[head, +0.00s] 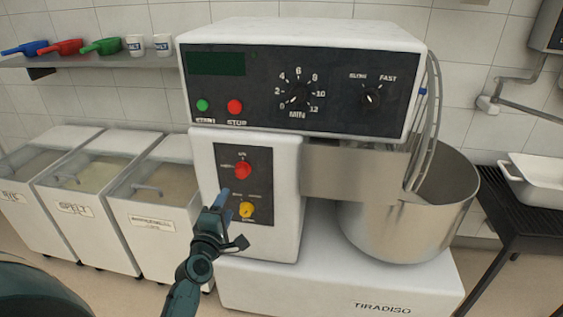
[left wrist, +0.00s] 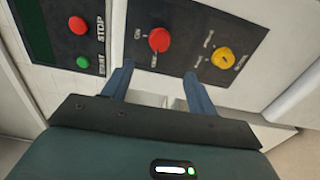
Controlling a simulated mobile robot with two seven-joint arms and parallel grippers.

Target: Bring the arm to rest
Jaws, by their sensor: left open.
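My left gripper (head: 233,203) is in front of the lower control panel (head: 225,158) of a white dough mixer (head: 262,283). In the left wrist view its two blue fingers (left wrist: 160,88) are spread apart with nothing between them. The panel carries a red knob (head: 242,170) and a yellow knob (head: 246,210). In the left wrist view the red knob (left wrist: 159,40) and the yellow knob (left wrist: 222,58) lie beyond the fingertips. I cannot tell whether a finger touches the panel. My right gripper is not in view.
The mixer's steel bowl (head: 405,215) stands to the right, beside a dark rack (head: 520,215) with a white tray (head: 530,183). Flour bins (head: 75,210) stand at left. A shelf (head: 85,60) with scoops and cups is above them. Floor shows at lower left.

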